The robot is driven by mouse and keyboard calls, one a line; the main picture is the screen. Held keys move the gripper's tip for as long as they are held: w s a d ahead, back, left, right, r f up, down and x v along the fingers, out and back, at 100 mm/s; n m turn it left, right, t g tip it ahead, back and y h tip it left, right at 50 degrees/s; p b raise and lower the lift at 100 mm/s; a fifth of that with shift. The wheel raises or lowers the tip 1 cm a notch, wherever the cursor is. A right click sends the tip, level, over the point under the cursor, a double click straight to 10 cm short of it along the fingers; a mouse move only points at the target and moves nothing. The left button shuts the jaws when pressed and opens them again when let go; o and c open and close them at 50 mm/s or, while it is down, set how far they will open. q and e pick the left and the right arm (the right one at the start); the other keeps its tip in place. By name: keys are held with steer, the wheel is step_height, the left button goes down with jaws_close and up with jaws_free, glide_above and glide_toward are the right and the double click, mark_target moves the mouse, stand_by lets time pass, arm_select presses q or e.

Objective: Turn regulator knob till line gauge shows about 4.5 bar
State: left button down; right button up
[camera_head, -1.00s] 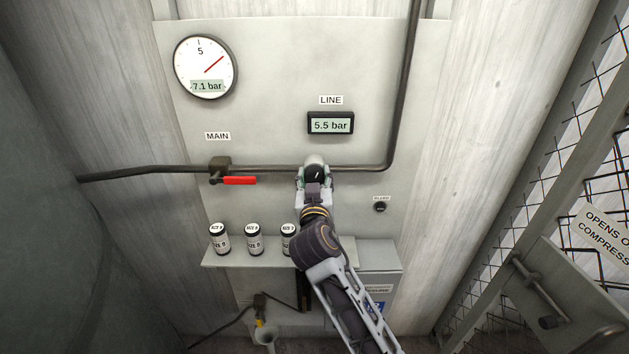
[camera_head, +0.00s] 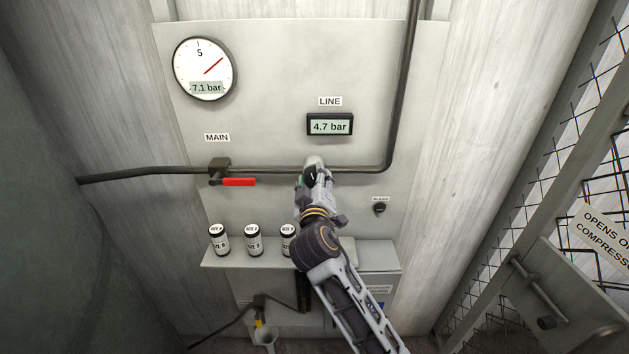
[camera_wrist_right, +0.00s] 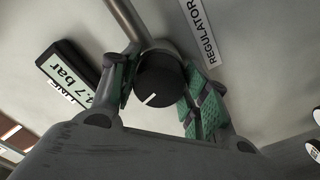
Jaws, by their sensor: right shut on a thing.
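The line gauge (camera_head: 330,124) reads 4.7 bar on the panel in the head view; it also shows tilted in the right wrist view (camera_wrist_right: 66,73). The black regulator knob (camera_wrist_right: 160,84) with a white mark sits between the green pads of my right gripper (camera_wrist_right: 158,95), which is shut on it. In the head view my right gripper (camera_head: 314,176) is at the pipe below the line gauge, rolled to one side and covering part of the knob. The REGULATOR label (camera_wrist_right: 199,30) is beside the knob in the right wrist view. My left gripper is not in view.
A round main gauge (camera_head: 204,69) reads 7.1 bar. A red-handled main valve (camera_head: 238,182) is on the pipe left of my gripper. A small bleed knob (camera_head: 379,208) is to the right. Several canisters (camera_head: 254,240) stand on a shelf below. A mesh gate (camera_head: 560,190) is at right.

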stand_by(0.5)
steer(key=o, duration=1)
steer(key=shift+s, duration=0.15)
steer(key=s, duration=1.1)
steer(key=shift+s, duration=0.4)
